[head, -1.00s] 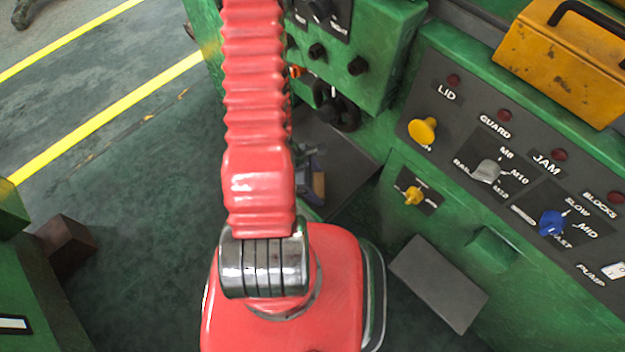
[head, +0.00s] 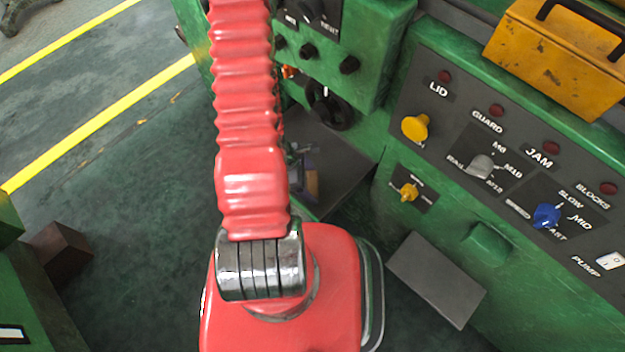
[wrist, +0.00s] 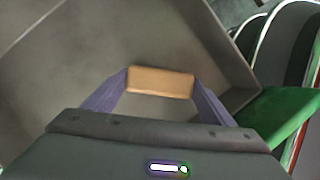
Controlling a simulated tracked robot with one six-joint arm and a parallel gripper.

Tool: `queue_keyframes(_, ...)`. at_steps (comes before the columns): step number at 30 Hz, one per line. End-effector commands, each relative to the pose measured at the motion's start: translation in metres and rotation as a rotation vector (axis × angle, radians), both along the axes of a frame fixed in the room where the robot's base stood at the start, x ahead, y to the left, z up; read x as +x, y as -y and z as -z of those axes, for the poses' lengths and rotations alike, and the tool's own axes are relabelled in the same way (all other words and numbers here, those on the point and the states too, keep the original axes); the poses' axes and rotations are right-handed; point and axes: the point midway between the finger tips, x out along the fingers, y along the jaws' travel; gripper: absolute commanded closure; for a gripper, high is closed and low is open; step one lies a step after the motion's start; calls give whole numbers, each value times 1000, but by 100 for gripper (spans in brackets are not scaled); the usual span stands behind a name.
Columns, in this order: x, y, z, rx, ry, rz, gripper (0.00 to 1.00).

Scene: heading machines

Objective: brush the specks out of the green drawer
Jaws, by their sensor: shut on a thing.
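My gripper (wrist: 160,98) is shut on a tan, wood-coloured block, which looks like the brush's handle (wrist: 160,82). Any bristles are hidden. Behind it in the wrist view is a wide grey tray-like surface with raised walls (wrist: 235,75), which may be the drawer's inside. In the head view a dark grey open tray (head: 345,170) juts from the green machine, with my gripper over its left part, partly hidden by my red arm. I cannot make out specks or whether the brush touches the surface.
The green machine's panel has a yellow knob (head: 415,127), a grey selector (head: 481,166) and a blue knob (head: 547,215). A black handwheel (head: 330,108) is behind the tray. A grey plate (head: 437,279) juts out lower right. A yellow box (head: 560,55) sits on top. Floor at left is open.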

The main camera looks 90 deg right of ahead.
Motion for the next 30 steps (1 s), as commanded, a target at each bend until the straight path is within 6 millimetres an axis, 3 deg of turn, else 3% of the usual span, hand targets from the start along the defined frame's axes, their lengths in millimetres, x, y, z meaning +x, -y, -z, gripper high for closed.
queue_keyframes(9,16,14,-1,-1,3,-3,49)
queue_keyframes(23,19,17,-1,-2,1,-1,49)
queue_keyframes(30,29,26,0,-1,1,-2,49)
